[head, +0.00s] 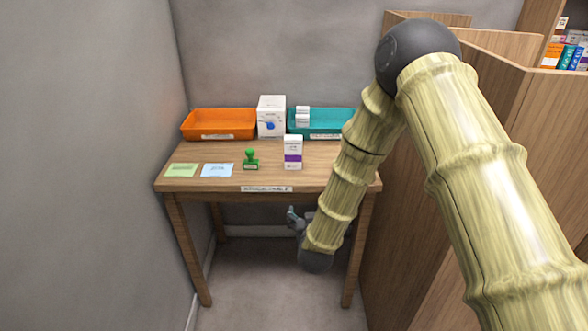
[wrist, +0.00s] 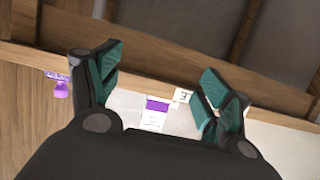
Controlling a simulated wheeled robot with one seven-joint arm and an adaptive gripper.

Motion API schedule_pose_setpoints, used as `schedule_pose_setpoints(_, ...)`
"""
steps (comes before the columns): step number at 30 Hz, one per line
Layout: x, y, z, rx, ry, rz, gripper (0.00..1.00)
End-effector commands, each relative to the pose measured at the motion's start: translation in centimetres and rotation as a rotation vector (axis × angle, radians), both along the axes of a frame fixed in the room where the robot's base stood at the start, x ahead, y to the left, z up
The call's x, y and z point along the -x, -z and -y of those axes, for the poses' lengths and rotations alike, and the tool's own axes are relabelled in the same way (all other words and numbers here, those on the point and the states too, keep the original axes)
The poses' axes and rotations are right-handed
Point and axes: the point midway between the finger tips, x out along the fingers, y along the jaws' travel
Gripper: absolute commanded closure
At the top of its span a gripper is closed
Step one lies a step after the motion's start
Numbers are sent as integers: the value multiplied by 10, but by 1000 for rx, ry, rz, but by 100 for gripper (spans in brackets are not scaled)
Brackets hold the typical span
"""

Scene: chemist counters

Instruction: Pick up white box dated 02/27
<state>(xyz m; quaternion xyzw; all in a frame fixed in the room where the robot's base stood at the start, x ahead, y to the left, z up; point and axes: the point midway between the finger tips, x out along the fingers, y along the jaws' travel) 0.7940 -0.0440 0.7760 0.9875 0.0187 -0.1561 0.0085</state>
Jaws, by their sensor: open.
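A white box with a purple band (head: 292,153) stands upright near the front right of the small wooden table. A larger white box with a blue mark (head: 271,117) stands at the back between two trays. Small white boxes (head: 302,116) are in the teal tray. No date is readable on any of them. My gripper (head: 295,217) is low in front of the table, below its top, and apart from the boxes. In the wrist view my gripper (wrist: 155,83) is open and empty; a white label with a purple band (wrist: 156,108) shows between and beyond its fingers.
An orange tray (head: 219,125) and a teal tray (head: 330,122) stand at the back of the table (head: 220,183). A green stamp (head: 251,160), a green note (head: 182,170) and a blue note (head: 217,170) lie in front. A wooden partition (head: 440,180) stands close on the right.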

Motion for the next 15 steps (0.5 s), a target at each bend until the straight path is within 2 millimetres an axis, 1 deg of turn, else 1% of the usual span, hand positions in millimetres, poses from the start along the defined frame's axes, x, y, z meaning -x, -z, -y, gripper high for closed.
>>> schedule_pose_setpoints(1, -19, -12, -12, -5, 7, 74, 21)
schedule_pose_setpoints(3, -38, -38, -25, -7, 22, 158, 21)
schedule_pose_setpoints(6, -56, -68, -37, -11, 40, 244, 21)
schedule_pose_setpoints(7, -59, -74, -40, -12, 44, 263, 21)
schedule_pose_setpoints(10, -66, -89, -46, -13, 52, 302, 21)
schedule_pose_setpoints(12, -72, -94, -47, -14, 56, 314, 21)
schedule_pose_setpoints(15, -85, -96, -47, -15, 58, 316, 21)
